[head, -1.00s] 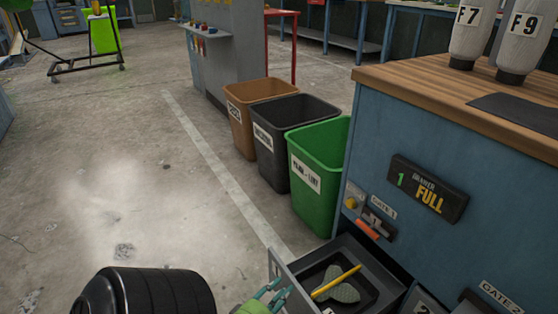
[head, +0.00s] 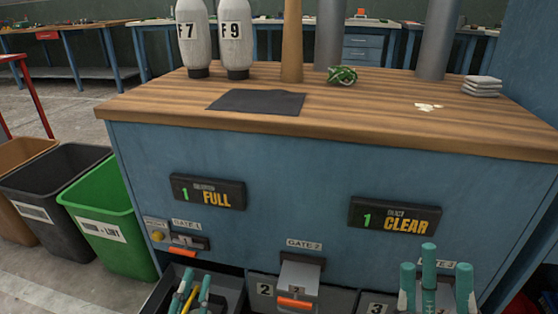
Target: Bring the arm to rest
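My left gripper (head: 195,288) is at the bottom of the head view, over the open dark drawer (head: 233,287) under Gate 1. Its teal fingers are close together. A thin yellow stick (head: 189,300) shows between or behind them; I cannot tell whether they grip it. My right gripper (head: 436,287) is in front of drawer 3 (head: 376,304), teal fingers pointing up and spread apart, with nothing visible between them. The lower parts of both arms are out of frame.
The blue cabinet (head: 290,185) has a wooden top (head: 350,107) bearing two bottles (head: 237,45), a dark mat (head: 257,101), a green tangle (head: 342,75) and stacked pads (head: 482,86). Brown, black and green bins (head: 108,226) stand at left. Drawer 2 (head: 264,290) sits between the grippers.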

